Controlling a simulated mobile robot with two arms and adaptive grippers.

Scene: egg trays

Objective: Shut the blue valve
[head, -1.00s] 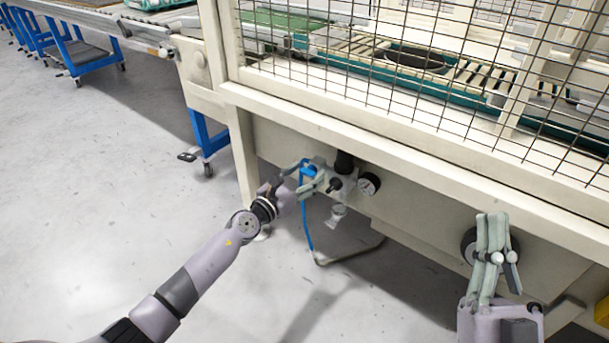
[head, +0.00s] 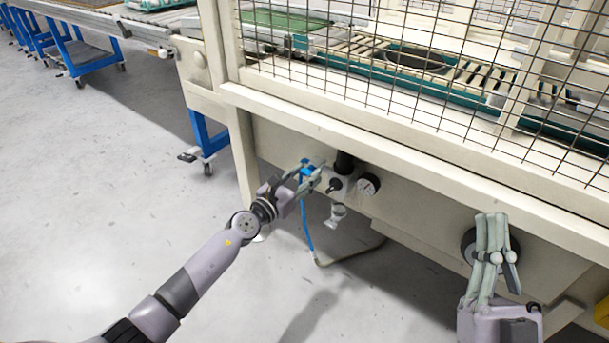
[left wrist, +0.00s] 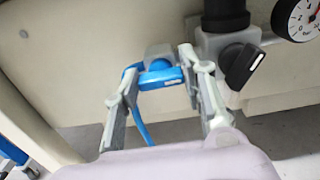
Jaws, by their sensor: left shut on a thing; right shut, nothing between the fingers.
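The blue valve (left wrist: 160,75) is a small blue handle on a grey fitting, with a blue hose hanging below it. In the head view the valve (head: 306,170) sits on the front of the machine's lower panel. My left gripper (head: 311,172) is at the valve; in the left wrist view its fingers (left wrist: 160,78) stand on both sides of the blue handle and are shut on it. The fingers hide part of the fitting in the head view. My right gripper (head: 492,220) is shut and empty, upright at the lower right, away from the valve.
A black knob (left wrist: 241,67) and a round pressure gauge (head: 368,185) are just right of the valve. A clear filter bowl (head: 336,214) hangs below. The cream frame beam (head: 370,145) and wire mesh are above. Open floor lies to the left.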

